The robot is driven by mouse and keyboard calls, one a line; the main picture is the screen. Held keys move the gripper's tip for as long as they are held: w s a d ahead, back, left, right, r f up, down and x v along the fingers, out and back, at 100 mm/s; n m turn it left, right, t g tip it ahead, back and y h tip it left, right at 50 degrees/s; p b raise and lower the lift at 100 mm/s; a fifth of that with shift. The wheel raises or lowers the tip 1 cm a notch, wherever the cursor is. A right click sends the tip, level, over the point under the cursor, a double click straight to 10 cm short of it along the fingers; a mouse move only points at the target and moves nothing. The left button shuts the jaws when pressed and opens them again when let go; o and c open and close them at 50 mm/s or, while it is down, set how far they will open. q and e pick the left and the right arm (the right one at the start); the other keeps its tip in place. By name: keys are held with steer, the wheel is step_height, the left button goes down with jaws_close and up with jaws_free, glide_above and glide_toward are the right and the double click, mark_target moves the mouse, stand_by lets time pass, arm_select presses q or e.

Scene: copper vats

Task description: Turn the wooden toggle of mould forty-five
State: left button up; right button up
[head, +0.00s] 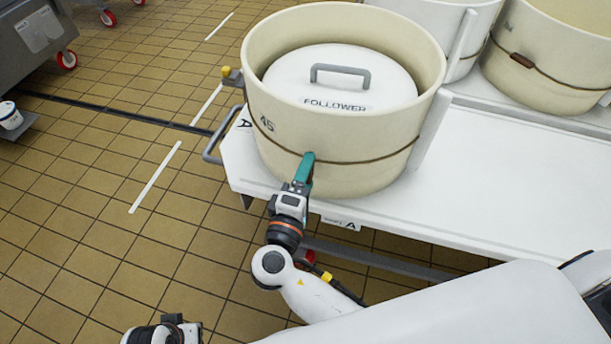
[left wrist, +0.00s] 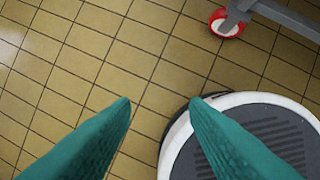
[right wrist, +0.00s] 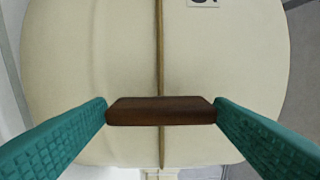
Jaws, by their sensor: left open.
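Mould forty-five (head: 290,150) is a cream tub marked "45" with a brown cord (head: 375,160) around it. A white follower (head: 340,85) with a grey handle sits inside it. My right gripper (head: 306,165) is at the tub's front wall and hides the toggle in the head view. In the right wrist view the dark brown wooden toggle (right wrist: 160,111) lies across the cord (right wrist: 161,60), and the right fingers (right wrist: 161,112) are shut on its two ends. My left gripper (left wrist: 160,100) is open and empty above the floor.
The tub stands at the left end of a white table (head: 500,165). Another cream mould (head: 555,50) with its own brown toggle (head: 522,60) stands at the back right. A grey handle (head: 215,145) projects at the table's left end. Tiled floor lies open to the left.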

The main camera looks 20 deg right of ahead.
steer(key=shift+o, duration=1.2)
arm_select(q)
steer(key=shift+s+f, duration=0.1)
steer(key=shift+f, duration=0.55)
arm_select(e)
steer(key=v, duration=1.2)
arm_select(q)
steer(key=shift+r, duration=0.1)
